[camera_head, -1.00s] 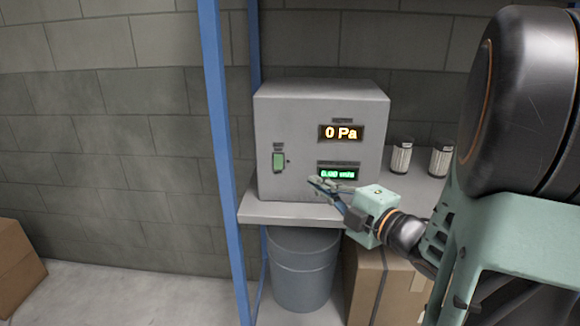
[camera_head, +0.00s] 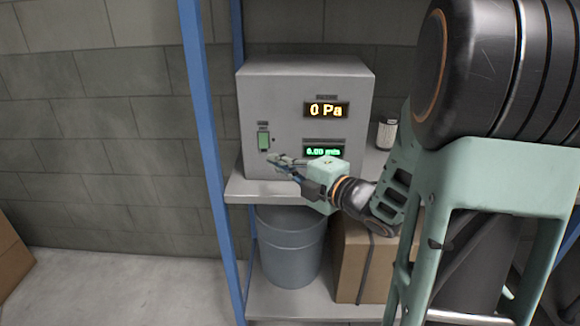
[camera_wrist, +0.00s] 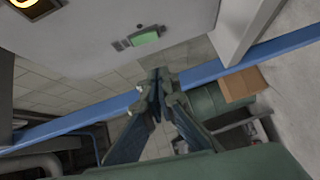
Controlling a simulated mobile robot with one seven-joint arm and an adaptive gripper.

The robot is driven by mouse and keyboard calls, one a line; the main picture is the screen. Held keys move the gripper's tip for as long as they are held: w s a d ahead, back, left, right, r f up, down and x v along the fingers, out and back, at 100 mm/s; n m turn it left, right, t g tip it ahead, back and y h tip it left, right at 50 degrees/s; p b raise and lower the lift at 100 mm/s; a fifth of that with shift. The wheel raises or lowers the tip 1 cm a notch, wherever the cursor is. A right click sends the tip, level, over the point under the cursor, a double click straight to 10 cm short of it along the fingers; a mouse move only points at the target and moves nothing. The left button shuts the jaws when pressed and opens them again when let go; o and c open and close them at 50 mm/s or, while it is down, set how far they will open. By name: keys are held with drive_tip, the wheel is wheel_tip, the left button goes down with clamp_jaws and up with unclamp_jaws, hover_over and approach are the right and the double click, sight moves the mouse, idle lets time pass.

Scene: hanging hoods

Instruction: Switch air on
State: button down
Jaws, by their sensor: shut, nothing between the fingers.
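A grey control box (camera_head: 288,85) stands on the shelf in the head view. Its front has a green rocker switch (camera_head: 263,141) at the left, an orange display (camera_head: 326,110) reading 0 Pa and a green display (camera_head: 324,151) reading about 0.00. My gripper (camera_head: 274,160) is shut and empty, in front of the box just below and right of the switch. In the wrist view the green switch (camera_wrist: 145,38) is on the box front (camera_wrist: 120,20), beyond the closed fingertips (camera_wrist: 158,75). A gap seems to remain between fingertips and switch.
A blue shelf post (camera_head: 205,130) stands left of the box. A pale canister (camera_head: 386,134) stands on the shelf (camera_head: 245,190) to the right. A grey bin (camera_head: 292,245) and a cardboard box (camera_head: 362,262) sit below.

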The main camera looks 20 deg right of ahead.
sight(260, 147)
drive_tip(key=w, duration=0.7)
drive_tip(key=shift+a+f, duration=0.2)
drive_tip(key=shift+f, duration=0.2)
drive_tip(key=shift+f, duration=0.15)
drive_tip(key=shift+w+d+f+b, duration=0.15)
drive_tip(key=shift+f+b, duration=0.15)
drive_tip(key=shift+b, duration=0.9)
drive_tip(key=shift+r, duration=0.35)
drive_tip(key=shift+f, duration=0.1)
